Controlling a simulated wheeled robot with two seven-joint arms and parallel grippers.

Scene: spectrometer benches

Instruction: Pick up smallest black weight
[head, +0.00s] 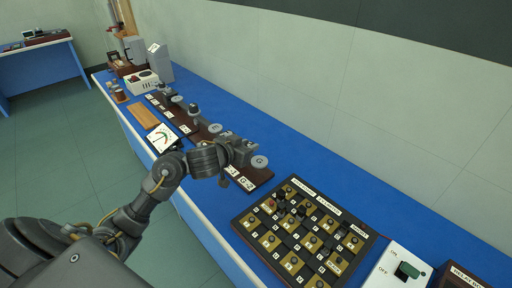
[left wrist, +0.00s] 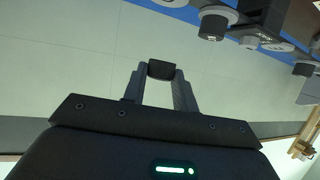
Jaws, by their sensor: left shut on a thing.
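My left gripper (head: 240,151) is over the bench, above the dark strip with labels and round discs. In the left wrist view its two fingers (left wrist: 160,88) are shut on a small black weight (left wrist: 161,70), with pale wall behind it. The weight is hard to make out in the head view, and whether it is the smallest cannot be told. My right gripper is not in view.
The blue bench (head: 330,178) runs along the wall. A dark board (head: 240,222) with brass squares and black knobs lies to the right of the gripper, beside a white switch box (head: 385,270). A dial meter (head: 163,138) and wooden block (head: 143,116) stand left.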

